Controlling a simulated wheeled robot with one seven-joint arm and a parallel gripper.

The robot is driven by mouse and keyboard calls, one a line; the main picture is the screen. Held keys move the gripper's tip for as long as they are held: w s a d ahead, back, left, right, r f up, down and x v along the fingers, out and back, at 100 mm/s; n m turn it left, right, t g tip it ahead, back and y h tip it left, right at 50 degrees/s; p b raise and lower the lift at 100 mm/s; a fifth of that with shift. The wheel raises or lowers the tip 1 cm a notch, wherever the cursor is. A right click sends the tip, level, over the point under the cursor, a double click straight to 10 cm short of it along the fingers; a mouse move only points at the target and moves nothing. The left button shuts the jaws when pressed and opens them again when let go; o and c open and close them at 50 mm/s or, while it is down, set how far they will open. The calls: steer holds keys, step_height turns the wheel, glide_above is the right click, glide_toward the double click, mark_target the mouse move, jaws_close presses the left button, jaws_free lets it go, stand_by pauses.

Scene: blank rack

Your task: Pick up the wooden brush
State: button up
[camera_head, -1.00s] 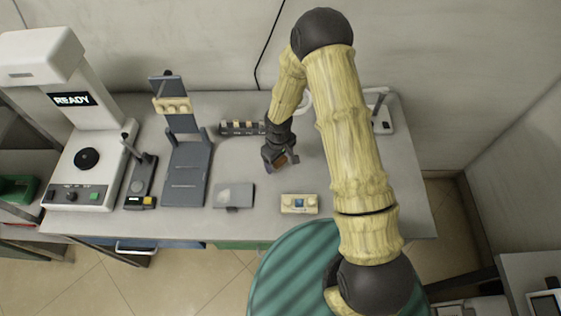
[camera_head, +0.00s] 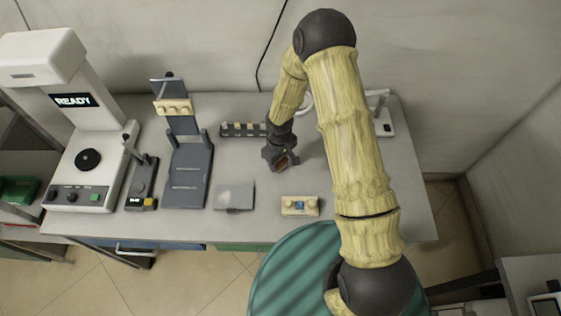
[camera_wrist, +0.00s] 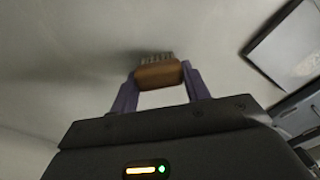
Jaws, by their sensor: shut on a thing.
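The wooden brush (camera_wrist: 158,75) is a small brown block with a row of bristles along its far side in the wrist view. My gripper (camera_wrist: 160,80) has its two purple fingers shut on the brush, one at each end. In the head view, my gripper (camera_head: 281,160) points down over the middle of the grey table, and a bit of the brown brush (camera_head: 283,162) shows between its fingers. A shadow lies beside the brush on the pale surface in the wrist view. I cannot tell how far the brush is above the table.
On the grey table (camera_head: 350,214) stand a white READY machine (camera_head: 97,120), a dark grey stand (camera_head: 188,175), a small lever device (camera_head: 142,182), a flat grey plate (camera_head: 234,196), a cream box (camera_head: 300,205) and a dark rack (camera_head: 243,130). Clear table lies around my gripper.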

step_height(320, 180, up, 10)
steer(key=shift+f+b, duration=0.15)
steer(key=shift+b, duration=0.4)
steer(key=o, duration=0.4)
steer(key=shift+c, duration=1.1)
steer(key=shift+s+d+f, duration=0.1)
